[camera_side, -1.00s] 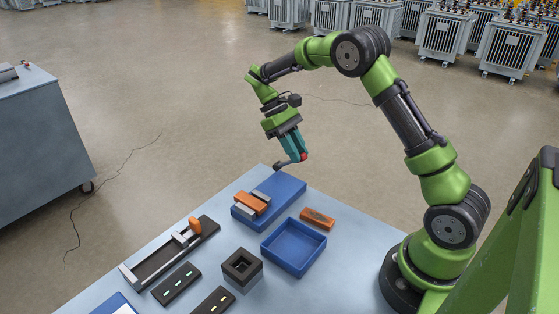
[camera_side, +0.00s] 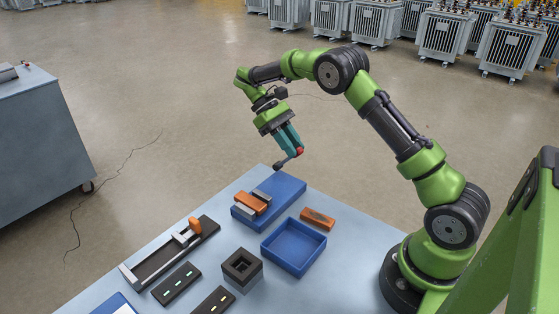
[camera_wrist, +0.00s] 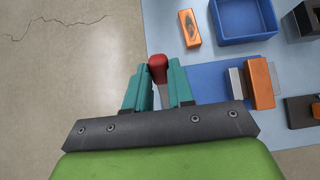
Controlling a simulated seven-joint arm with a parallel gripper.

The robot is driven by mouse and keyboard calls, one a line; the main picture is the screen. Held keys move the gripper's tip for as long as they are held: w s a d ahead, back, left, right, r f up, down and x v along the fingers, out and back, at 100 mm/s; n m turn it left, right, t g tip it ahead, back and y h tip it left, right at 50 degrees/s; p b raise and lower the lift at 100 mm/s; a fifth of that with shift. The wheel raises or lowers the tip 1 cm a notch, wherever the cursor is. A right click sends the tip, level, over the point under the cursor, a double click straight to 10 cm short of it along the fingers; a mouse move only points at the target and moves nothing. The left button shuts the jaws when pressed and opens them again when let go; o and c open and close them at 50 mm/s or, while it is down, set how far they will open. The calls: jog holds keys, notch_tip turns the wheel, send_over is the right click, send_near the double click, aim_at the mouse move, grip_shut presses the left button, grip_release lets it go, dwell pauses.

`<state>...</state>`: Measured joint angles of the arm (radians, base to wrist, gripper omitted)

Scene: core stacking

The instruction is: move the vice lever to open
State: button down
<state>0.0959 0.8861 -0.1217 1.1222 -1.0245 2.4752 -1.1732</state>
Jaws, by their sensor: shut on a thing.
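The vice (camera_side: 285,192) is a blue base at the table's far end, with an orange block (camera_side: 250,202) between grey jaws. It also shows in the wrist view (camera_wrist: 205,80), right of my gripper. A dark lever (camera_side: 282,163) with a red knob (camera_side: 300,151) sits at the base's far edge. My gripper (camera_side: 295,150) is shut on the lever near the red knob. In the wrist view the knob (camera_wrist: 158,66) shows just beyond the teal fingertips of my gripper (camera_wrist: 158,84). The lever's pivot is hard to make out.
A blue tray (camera_side: 293,247) and an orange piece (camera_side: 318,218) lie right of the vice. A black rail fixture (camera_side: 165,257), a dark square block (camera_side: 242,270) and dark strips (camera_side: 177,283) stand nearer. Open floor lies beyond the table edge.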

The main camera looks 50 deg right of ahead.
jog(key=c, duration=1)
grip_release()
jog(key=shift+o, duration=0.2)
jog(key=shift+r, duration=0.3)
jog(key=r, duration=0.3)
jog(key=shift+s+r, duration=0.1)
jog(key=shift+s, duration=0.1)
jog(key=s+a, duration=0.1)
jog(key=s, duration=0.6)
jog(key=s+a+r, duration=0.1)
jog(key=s+a, duration=0.1)
jog(key=s, duration=0.6)
jog(key=shift+a, duration=0.25)
jog(key=shift+s, duration=0.1)
